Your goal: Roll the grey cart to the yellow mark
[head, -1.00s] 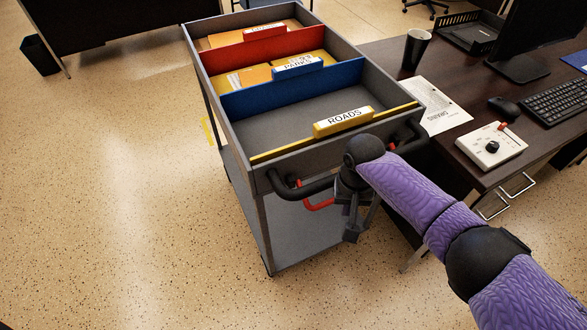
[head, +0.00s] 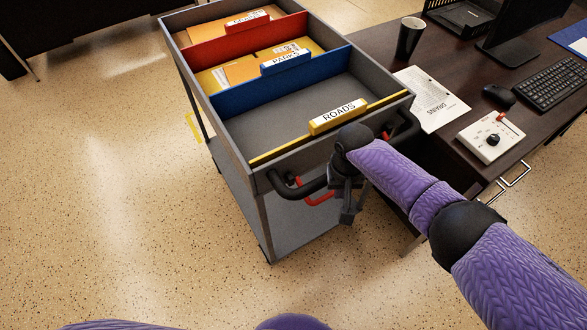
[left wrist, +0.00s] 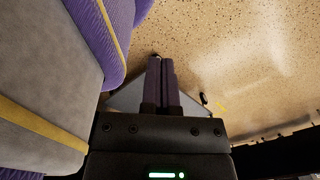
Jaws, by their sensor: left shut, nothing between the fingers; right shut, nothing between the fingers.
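The grey cart (head: 330,245) stands left of the desk, its black push handle (head: 298,187) facing me. A red bar (head: 318,199) runs just under the handle. My right gripper (head: 348,216) points down at the handle's middle, shut and empty; contact with the bar cannot be told. The yellow mark (head: 193,127) shows partly on the floor beyond the cart's left side, the rest hidden by the cart. My left gripper (left wrist: 160,83) is shut and empty there, and outside the head view.
The cart's top tray has red and blue dividers and a yellow one (head: 338,115) labelled ROADS, with folders behind. The dark desk (head: 455,88) stands close on the right, holding a cup (head: 409,38), papers, a keyboard and a control box (head: 491,137). Speckled floor (head: 110,190) is open to the left.

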